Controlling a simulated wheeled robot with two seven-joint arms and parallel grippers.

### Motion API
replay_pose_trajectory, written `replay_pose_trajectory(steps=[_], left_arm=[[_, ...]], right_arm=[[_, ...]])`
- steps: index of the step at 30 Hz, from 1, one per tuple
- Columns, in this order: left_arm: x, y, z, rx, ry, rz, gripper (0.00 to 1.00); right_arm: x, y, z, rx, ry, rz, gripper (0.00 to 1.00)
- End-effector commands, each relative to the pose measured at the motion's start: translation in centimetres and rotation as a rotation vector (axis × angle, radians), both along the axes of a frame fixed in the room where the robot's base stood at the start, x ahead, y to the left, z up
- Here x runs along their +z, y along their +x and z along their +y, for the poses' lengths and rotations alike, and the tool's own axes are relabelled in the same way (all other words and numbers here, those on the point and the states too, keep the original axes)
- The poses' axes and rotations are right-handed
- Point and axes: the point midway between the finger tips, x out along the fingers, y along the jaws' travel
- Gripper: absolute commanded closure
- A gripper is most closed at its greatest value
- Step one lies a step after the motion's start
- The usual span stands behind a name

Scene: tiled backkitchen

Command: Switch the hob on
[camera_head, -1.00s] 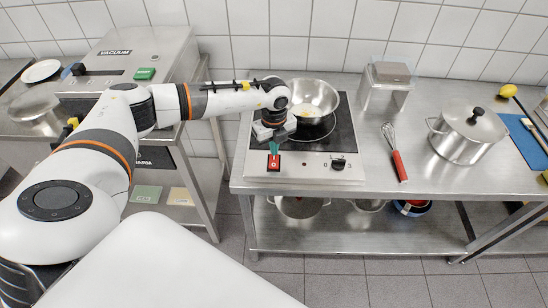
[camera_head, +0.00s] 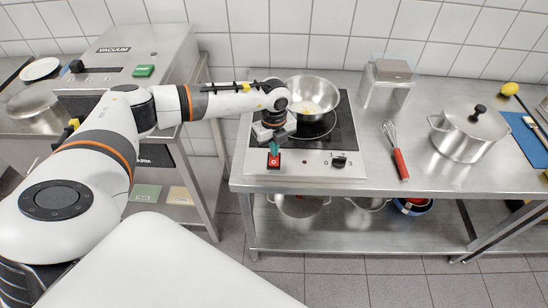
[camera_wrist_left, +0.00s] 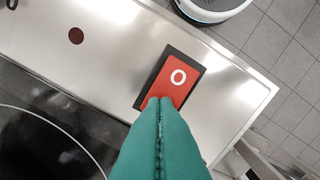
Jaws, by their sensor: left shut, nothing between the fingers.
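The hob (camera_head: 318,158) is set in the steel counter, with a black glass top and a steel front panel. On its panel is a red rocker switch (camera_head: 274,161) in a black frame. In the left wrist view the red switch (camera_wrist_left: 177,80) shows a white "O". My left gripper (camera_head: 274,150) points down at it, its green fingers shut and empty. In the left wrist view the fingertips (camera_wrist_left: 160,103) overlap the switch's edge and hide part of it; I cannot tell whether they touch. My right gripper is not in view.
A steel pan (camera_head: 312,97) with pale yellow contents stands on the hob. A black knob (camera_head: 338,162) sits right of the switch, and a dark red dot (camera_wrist_left: 76,36) shows on the panel. A red-handled whisk (camera_head: 399,160) and lidded pot (camera_head: 467,133) are farther right.

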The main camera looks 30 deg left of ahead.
Motion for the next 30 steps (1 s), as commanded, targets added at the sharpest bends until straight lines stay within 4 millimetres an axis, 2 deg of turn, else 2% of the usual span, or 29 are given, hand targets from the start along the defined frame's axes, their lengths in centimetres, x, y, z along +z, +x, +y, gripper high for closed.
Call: replay_pose_trajectory(steps=[8, 30], left_arm=[[0.1, -0.1, -0.1, -0.001, -0.001, 0.003, 1.00], [6.1, -0.1, 0.0, -0.001, 0.000, 0.002, 1.00]], right_arm=[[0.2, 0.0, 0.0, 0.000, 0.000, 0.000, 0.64], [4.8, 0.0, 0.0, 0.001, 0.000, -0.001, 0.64]])
